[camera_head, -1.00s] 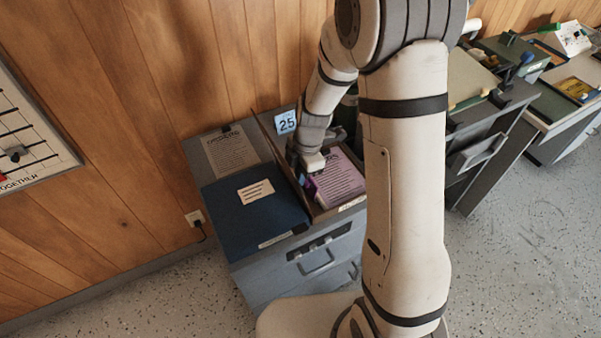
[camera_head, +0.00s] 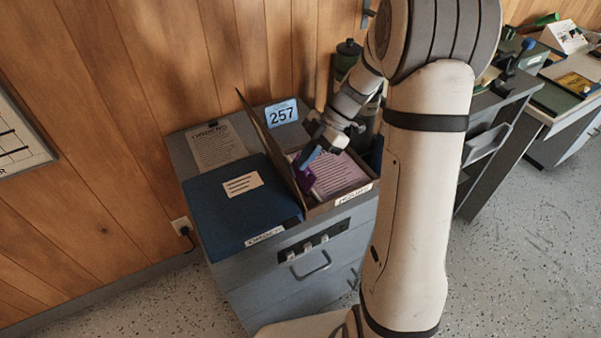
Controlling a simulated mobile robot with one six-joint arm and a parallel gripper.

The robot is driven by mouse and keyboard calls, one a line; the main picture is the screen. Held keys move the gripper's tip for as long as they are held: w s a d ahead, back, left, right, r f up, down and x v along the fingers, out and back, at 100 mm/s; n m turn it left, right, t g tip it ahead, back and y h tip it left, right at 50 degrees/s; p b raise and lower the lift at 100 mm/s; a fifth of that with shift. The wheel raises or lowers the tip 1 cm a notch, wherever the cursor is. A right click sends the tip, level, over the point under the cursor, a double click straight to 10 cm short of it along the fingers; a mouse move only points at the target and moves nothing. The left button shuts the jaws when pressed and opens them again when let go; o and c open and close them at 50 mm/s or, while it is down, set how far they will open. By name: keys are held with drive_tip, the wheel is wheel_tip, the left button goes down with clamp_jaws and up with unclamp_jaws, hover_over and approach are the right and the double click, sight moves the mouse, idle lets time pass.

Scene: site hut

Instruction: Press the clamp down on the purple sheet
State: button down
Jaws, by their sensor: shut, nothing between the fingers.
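The purple sheet (camera_head: 341,176) is a pale purple page with printed lines, lying in an open box file (camera_head: 327,206) on the grey cabinet. The clamp (camera_head: 307,181) looks like a dark purple piece at the sheet's left side, inside the box. Whether it is raised or down on the sheet cannot be told. My gripper (camera_head: 311,160) is over the box's left rear part, just above the clamp, with its fingers shut and empty. A gap or contact between the fingertips and the clamp cannot be made out. My arm hides part of the box's right surroundings.
A closed blue box file (camera_head: 240,208) lies left of the open one. The open file's lid (camera_head: 268,140) stands up at the left. A dark green bottle (camera_head: 347,57) stands behind my wrist.

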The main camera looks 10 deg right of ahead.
drive_tip(key=b, duration=0.1)
drive_tip(key=d+f+b, duration=0.1)
drive_tip(key=d+b, duration=0.1)
drive_tip(key=shift+w+d+f, duration=0.1)
drive_tip(key=shift+w+f, duration=0.05)
drive_tip(key=shift+w, duration=0.1)
drive_tip(key=d+b, duration=0.1)
drive_tip(key=d+f+b, duration=0.1)
drive_tip(key=b, duration=0.1)
drive_tip(key=shift+w+d+f, duration=0.1)
drive_tip(key=shift+w, duration=0.25)
drive_tip(key=shift+d, duration=0.2)
drive_tip(key=shift+w+d+r, duration=0.2)
drive_tip(key=shift+w+d, duration=0.05)
drive_tip(key=shift+d, duration=0.35)
drive_tip(key=shift+a, duration=0.1)
